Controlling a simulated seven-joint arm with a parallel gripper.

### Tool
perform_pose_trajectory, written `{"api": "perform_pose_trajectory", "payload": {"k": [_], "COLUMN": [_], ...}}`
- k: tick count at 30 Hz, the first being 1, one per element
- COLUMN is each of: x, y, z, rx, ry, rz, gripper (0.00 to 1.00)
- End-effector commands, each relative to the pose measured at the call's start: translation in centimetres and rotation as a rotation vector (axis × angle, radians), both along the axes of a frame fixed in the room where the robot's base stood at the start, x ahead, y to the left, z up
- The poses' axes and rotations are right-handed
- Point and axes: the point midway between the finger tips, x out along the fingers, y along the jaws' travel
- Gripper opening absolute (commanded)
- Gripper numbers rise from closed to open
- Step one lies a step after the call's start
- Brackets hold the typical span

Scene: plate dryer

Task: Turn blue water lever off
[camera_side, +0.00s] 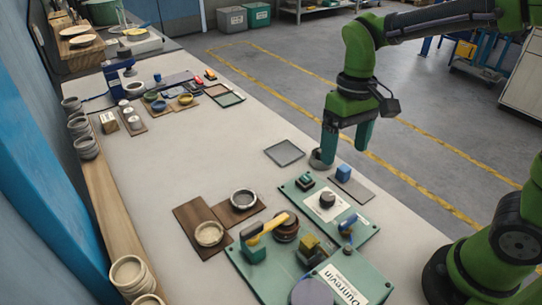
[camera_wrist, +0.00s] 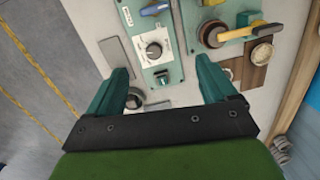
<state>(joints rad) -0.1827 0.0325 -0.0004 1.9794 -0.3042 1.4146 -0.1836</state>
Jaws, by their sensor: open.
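The blue water lever (camera_side: 347,222) sits at the near end of a green panel in the side view. In the wrist view the lever (camera_wrist: 154,9) is at the top edge, partly cut off, beyond the dial. My gripper (camera_side: 346,152) is open and empty, pointing down above the far end of the panel, well apart from the lever. In the wrist view my gripper (camera_wrist: 162,72) shows its two green fingers spread wide, with the panel between and beyond them.
The same panel carries a dark dial (camera_side: 327,199) and a dark button (camera_side: 305,182). A yellow-handled lever (camera_side: 268,227) stands on the neighbouring panel. The middle of the bench is clear.

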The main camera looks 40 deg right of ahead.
Motion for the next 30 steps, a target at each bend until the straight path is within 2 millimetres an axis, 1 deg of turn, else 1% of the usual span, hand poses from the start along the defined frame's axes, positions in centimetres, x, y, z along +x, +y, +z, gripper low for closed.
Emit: {"api": "perform_pose_trajectory", "payload": {"k": [1,3,6,9,10,14,17,20,30], "x": [0.8,1.4,2.0,1.8,1.6,0.9,0.4,-0.4,-3.3], "y": [0.5,1.0,1.3,1.3,1.4,1.4,1.4,1.4,1.4], "z": [-0.7,-1.1,-0.8,0.5,0.6,0.2,-1.0,-2.8,-9.7], "rx": [-0.021,-0.048,-0.071,-0.07,-0.068,-0.062,-0.062,-0.062,-0.061], "ry": [0.073,0.162,0.252,0.283,0.292,0.315,0.315,0.316,0.316], "rz": [0.029,0.059,0.082,0.085,0.086,0.094,0.095,0.094,0.092], "gripper": [0.85,0.85,0.85,0.85,0.85,0.85,0.85,0.85,0.85]}}
